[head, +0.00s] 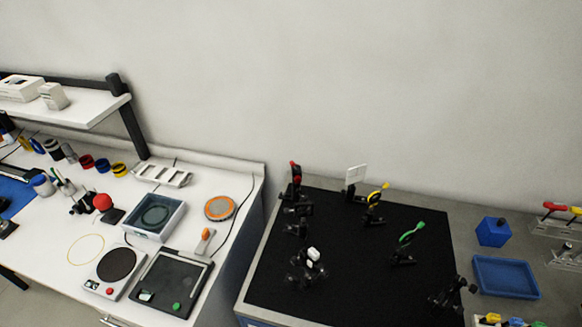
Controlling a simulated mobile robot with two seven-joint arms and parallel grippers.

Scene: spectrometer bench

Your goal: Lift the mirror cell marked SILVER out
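No mirror cell can be picked out as SILVER; no marking is readable at this size. Several small black mounts stand on the black breadboard (350,270). One has a red top (295,170) at the back left, one a yellow part (378,190) at the back, and one a green part (411,232) at the right. A dark mount with a white block (313,254) stands left of the middle, and another dark mount (448,294) at the right edge. Neither of my grippers shows in the head view.
A blue tray (506,277) and a blue box (493,232) lie right of the breadboard. A white card (356,174) stands behind it. The left bench holds a glass-blue basin (153,216), a round-plate device (116,265) and a dark tray (170,283). A gap separates the benches.

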